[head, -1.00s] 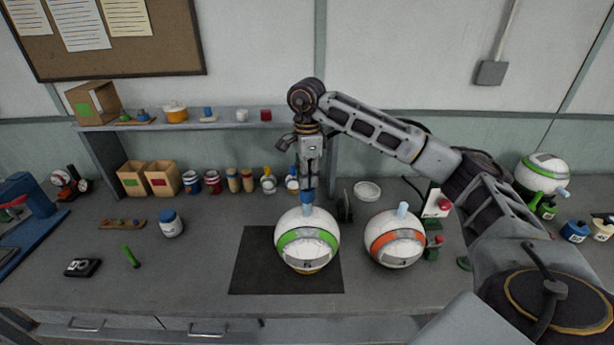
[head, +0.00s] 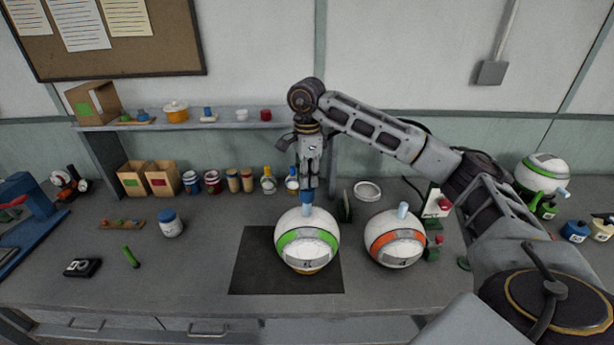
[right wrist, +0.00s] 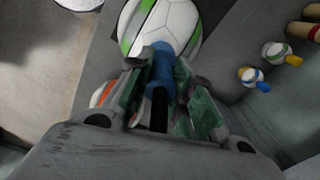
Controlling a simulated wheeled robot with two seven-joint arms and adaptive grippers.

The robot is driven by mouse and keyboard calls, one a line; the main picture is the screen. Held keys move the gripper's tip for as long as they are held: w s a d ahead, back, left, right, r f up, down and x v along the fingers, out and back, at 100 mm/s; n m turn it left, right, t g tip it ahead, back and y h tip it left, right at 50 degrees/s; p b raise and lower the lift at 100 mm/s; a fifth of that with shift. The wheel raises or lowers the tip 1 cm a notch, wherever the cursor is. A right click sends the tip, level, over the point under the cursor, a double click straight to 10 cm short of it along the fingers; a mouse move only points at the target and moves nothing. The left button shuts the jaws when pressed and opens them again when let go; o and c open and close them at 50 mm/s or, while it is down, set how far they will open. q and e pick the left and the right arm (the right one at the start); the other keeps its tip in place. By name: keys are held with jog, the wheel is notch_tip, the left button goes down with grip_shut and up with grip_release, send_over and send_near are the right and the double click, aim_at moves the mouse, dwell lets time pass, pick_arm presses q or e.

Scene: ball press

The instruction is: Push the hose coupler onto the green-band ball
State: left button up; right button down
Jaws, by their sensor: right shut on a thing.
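The green-band ball (head: 307,226) sits on the dark mat (head: 262,272), with a light blue stem (head: 307,210) standing up from its top. My right gripper (head: 309,184) is above the ball, pointing down, shut on the blue hose coupler (head: 308,196). The coupler is at the stem's upper end, in line with it; how far it sits over the stem I cannot tell. In the right wrist view the coupler (right wrist: 160,62) is between the fingers and reaches the ball (right wrist: 168,28). My left gripper is not in view.
An orange-band ball (head: 395,238) with its own light blue stem stands close on the right. A dark upright object (head: 345,207) stands behind, between the balls. A shelf (head: 235,121) and a row of jars are at the back. The counter left of the mat is fairly clear.

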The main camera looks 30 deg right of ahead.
jog(key=shift+f+b, duration=1.45)
jog(key=shift+f, duration=0.7)
dwell(0.8)
jog(key=c, duration=1.2)
grip_release()
jog(key=shift+r, duration=0.1)
jog(key=shift+r, duration=5.85)
